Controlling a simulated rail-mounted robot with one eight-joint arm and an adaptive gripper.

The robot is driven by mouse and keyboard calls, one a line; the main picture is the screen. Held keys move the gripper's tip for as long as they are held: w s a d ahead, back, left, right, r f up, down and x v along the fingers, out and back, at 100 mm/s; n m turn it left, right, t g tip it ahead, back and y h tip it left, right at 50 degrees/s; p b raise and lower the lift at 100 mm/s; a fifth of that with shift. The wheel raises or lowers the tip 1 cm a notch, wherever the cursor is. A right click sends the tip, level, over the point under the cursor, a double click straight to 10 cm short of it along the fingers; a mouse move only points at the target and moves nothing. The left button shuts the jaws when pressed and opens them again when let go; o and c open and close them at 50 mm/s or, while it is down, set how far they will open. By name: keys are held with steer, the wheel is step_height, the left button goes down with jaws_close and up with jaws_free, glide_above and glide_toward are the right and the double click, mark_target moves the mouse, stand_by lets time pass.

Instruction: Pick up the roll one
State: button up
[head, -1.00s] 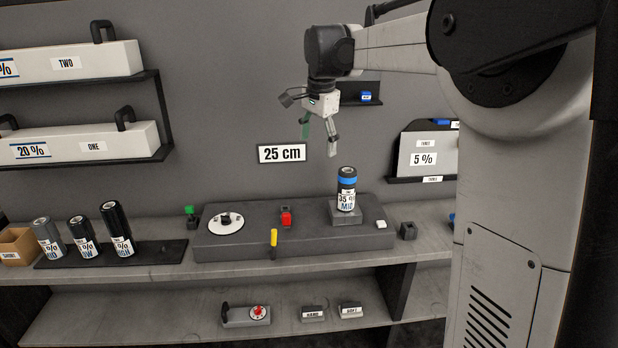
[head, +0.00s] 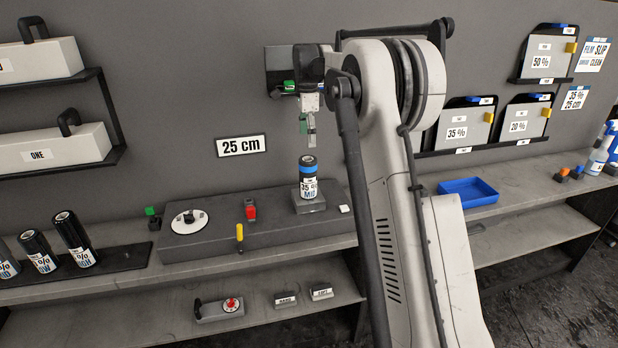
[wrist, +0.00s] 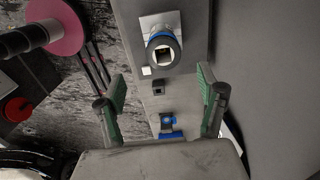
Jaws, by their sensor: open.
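A white box labelled ONE (head: 66,153) with a black handle sits on the lower left wall shelf. It is cut by the picture's left edge, and no separate part marked roll one is readable. A dark roll with a blue band, labelled 35 % MID (head: 309,180), stands upright on a small grey block on the bench. The roll also shows from above in the wrist view (wrist: 161,50). My gripper (head: 307,128) is open and empty above this roll, apart from it. Its green-padded fingers (wrist: 162,93) are spread in the wrist view.
Several dark rolls (head: 75,240) stand on a black tray at left. The grey bench fixture (head: 225,215) holds a white dial (head: 190,221), a red part (head: 250,210) and a yellow-handled lever (head: 239,236). A blue tray (head: 468,192) lies at right.

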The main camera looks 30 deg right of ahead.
mark_target(308, 163)
step_height(308, 163, down, 6)
steer(key=shift+r+p, duration=0.2)
steer(key=shift+p, duration=0.1)
steer(key=shift+w+d+f+p, duration=0.15)
steer(key=shift+f+p, duration=0.25)
steer(key=shift+f, duration=0.95)
steer(key=shift+w+d+f+p, duration=0.1)
steer(key=shift+f+p, duration=0.25)
steer(key=shift+f, duration=0.95)
jaws_close()
